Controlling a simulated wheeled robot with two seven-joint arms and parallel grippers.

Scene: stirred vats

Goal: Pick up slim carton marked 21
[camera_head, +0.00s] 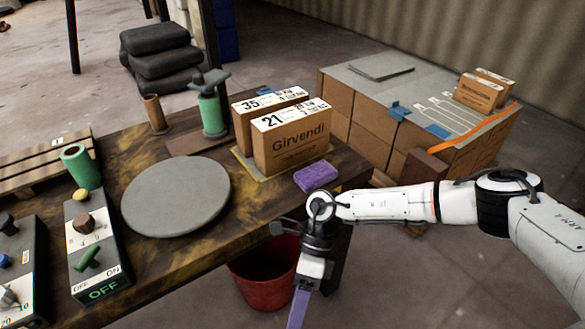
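The slim carton marked 21 (290,147) stands upright on the dark wooden table, its brown side printed "Girvendi" and its top white. A similar carton marked 35 (243,122) stands close behind it. Both stand on a yellow-edged patch (242,171). My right gripper (304,285) hangs past the table's front edge, below and apart from carton 21. It points down, and a purple strip shows at its lower end. I cannot tell whether its fingers are open or what the strip is. My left gripper is not in view.
A purple sponge (317,177) lies in front of carton 21, near my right wrist. A grey round plate (176,196), a green-bodied device (210,115) and a control box (95,250) reading OFF are on the table. A red bucket (262,275) stands below. Stacked cartons (375,140) stand at right.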

